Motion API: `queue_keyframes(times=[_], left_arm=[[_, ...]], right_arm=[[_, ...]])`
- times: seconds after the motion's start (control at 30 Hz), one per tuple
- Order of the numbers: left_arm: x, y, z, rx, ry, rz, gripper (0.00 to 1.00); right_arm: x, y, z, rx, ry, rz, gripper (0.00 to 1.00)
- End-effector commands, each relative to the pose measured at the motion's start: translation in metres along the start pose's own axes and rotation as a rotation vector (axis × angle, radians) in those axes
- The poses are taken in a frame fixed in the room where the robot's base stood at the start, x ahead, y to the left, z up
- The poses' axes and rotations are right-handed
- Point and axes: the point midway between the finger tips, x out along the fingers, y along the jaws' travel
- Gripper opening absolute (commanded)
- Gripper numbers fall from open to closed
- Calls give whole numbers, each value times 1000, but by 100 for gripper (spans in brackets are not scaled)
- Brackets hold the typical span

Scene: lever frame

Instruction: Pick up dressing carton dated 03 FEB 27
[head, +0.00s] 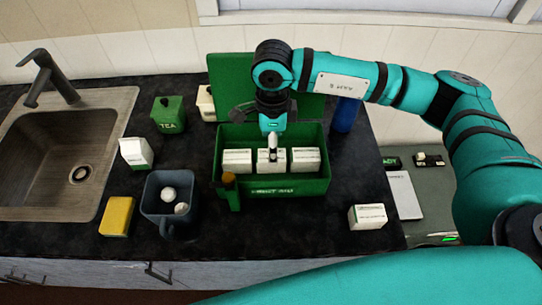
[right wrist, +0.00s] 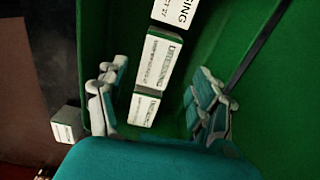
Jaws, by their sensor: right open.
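Three white dressing cartons stand in a row in the green box (head: 290,188): a left one (head: 237,161), a middle one (head: 270,162) and a right one (head: 305,160). My right gripper (head: 272,145) points down over the middle carton. In the right wrist view its open fingers (right wrist: 160,100) stand on either side of the row, with nothing held. A middle carton (right wrist: 158,58), a lower carton (right wrist: 145,108) and a partly cut-off top carton (right wrist: 176,10) show there. The top one's print seems to end in "T 27"; the other dates are too small to read.
The box's raised lid (head: 310,85) stands behind the arm. Another white carton (head: 367,216) lies on the counter at right. A green tea tin (head: 167,114), a grey mug (head: 168,200), a yellow sponge (head: 117,216) and a blue bottle (head: 345,115) stand around the box.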

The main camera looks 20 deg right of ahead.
Motion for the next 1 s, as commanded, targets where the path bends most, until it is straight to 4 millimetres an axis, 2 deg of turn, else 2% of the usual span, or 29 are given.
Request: queue_keyframes(times=[0.17,0.27,0.43,0.7,1.0], left_arm=[[-12,0,0,0,-3,0,40],[-23,0,-1,0,-3,0,40],[-27,0,-1,0,-3,0,40],[-27,0,-1,0,-2,0,40],[-27,0,-2,0,0,0,40]], right_arm=[[12,3,1,0,2,4,67],[26,5,3,0,1,4,67],[49,5,3,1,0,2,67],[54,4,3,0,-1,0,67],[54,4,3,0,-1,0,29]])
